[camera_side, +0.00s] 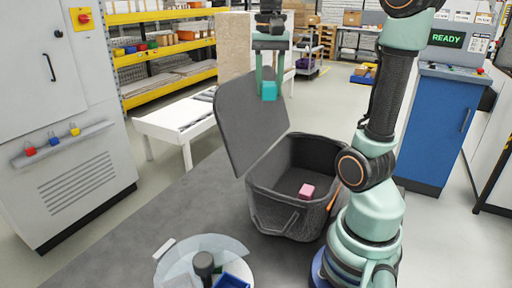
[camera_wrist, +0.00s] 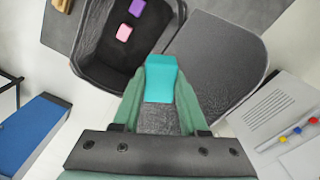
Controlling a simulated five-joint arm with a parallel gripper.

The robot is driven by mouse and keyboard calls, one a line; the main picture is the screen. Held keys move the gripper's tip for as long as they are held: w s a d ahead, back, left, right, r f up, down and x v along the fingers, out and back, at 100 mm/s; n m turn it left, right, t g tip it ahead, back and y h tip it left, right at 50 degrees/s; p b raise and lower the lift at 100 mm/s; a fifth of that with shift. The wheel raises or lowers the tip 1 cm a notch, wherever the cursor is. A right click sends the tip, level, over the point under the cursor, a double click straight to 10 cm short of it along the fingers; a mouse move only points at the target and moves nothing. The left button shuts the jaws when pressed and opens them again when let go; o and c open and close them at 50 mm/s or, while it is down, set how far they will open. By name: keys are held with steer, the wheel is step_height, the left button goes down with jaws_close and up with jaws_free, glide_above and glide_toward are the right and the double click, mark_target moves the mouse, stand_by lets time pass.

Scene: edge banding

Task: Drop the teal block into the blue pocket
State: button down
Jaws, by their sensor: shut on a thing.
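The teal block (camera_side: 269,92) is held between the fingers of my gripper (camera_side: 269,80), high in the air near the top of the open lid of a dark bin. In the wrist view the teal block (camera_wrist: 160,80) sits between the two green fingers of my gripper (camera_wrist: 160,90). The blue pocket (camera_side: 231,281) shows at the bottom edge of the side view, on a round turntable (camera_side: 170,266). Part of it is cut off by the frame. The block is far above and away from it. I cannot see the pocket in the wrist view.
The dark bin (camera_side: 262,207) stands open with its lid (camera_side: 240,125) raised. A pink block (camera_side: 306,191) lies inside, and the wrist view also shows a purple block (camera_wrist: 137,8) there. The turntable has a dark knob (camera_side: 204,264) and a pale translucent cover. Grey surface left of the bin is clear.

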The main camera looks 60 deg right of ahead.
steer(key=a+n, duration=0.7)
steer(key=a, duration=1.2)
steer(key=s+a+n, duration=0.5)
steer(key=s+a, duration=0.2)
steer(key=a, duration=0.5)
steer(key=shift+s+a+f, duration=0.1)
steer(key=shift+s+f, duration=0.05)
steer(key=shift+f, duration=6.55)
steer(key=shift+s+f, duration=0.1)
steer(key=shift+f, duration=6.55)
steer(key=shift+c, duration=1.8)
jaws_free()
